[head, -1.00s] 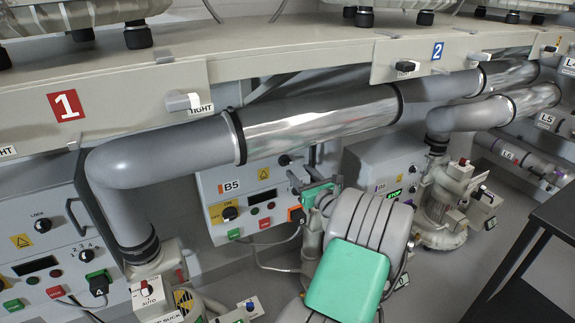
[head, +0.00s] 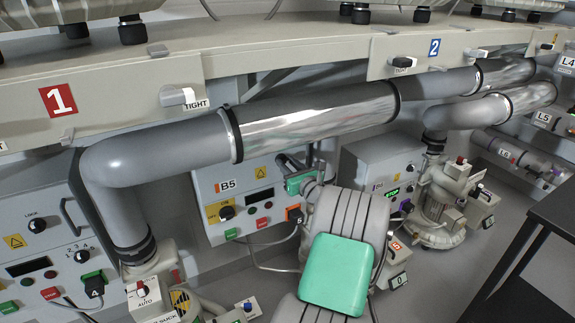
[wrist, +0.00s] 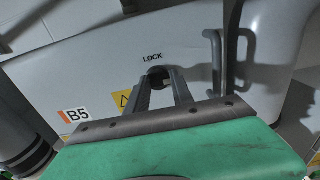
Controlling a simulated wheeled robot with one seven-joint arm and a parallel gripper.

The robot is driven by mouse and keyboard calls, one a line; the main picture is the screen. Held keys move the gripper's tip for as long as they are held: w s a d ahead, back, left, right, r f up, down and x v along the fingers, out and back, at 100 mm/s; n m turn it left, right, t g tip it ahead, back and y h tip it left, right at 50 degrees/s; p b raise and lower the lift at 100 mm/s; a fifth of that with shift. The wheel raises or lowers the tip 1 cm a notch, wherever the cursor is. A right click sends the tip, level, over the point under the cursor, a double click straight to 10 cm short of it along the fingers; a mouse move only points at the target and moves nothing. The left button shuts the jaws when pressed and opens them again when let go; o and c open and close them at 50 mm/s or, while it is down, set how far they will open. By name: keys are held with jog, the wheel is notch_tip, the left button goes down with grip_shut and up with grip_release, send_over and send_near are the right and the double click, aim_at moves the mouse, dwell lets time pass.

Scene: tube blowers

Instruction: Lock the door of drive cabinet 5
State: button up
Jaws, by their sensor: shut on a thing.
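Drive cabinet 5 (head: 211,183), labelled B5, is a light grey box under the large pipe in the head view. Its front also fills the wrist view (wrist: 70,75), with the B5 label at the left. The dark round lock knob (wrist: 156,71) sits just under the word LOCK. My gripper (wrist: 158,80) is shut on this knob, one finger on each side, and the fingers hide part of it. In the head view my gripper (head: 285,160) reaches the upper right of the cabinet front, and the knob is hidden there. The door handle (wrist: 214,62) is right of the knob.
A thick pipe (head: 300,120) crosses above the cabinet. Cabinet 5 also carries a black knob on a yellow plate (head: 227,212), buttons and a plugged orange connector (head: 294,213). A neighbouring cabinet (head: 365,165) stands right; a dark table (head: 555,215) is at far right.

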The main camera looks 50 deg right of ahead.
grip_shut()
jog(key=shift+n, duration=0.4)
jog(key=n, duration=0.2)
jog(key=shift+r+n+p, duration=0.1)
jog(key=shift+n+p, duration=0.2)
jog(key=shift+n, duration=0.1)
jog(key=shift+w+a+n+b, duration=0.15)
jog(key=shift+n+b, duration=1.15)
jog(key=shift+n, duration=2.3)
jog(key=shift+s+a+n+b, duration=0.15)
jog(key=shift+n+b, duration=1.1)
jog(key=shift+n, duration=2.35)
jog(key=shift+w, duration=0.1)
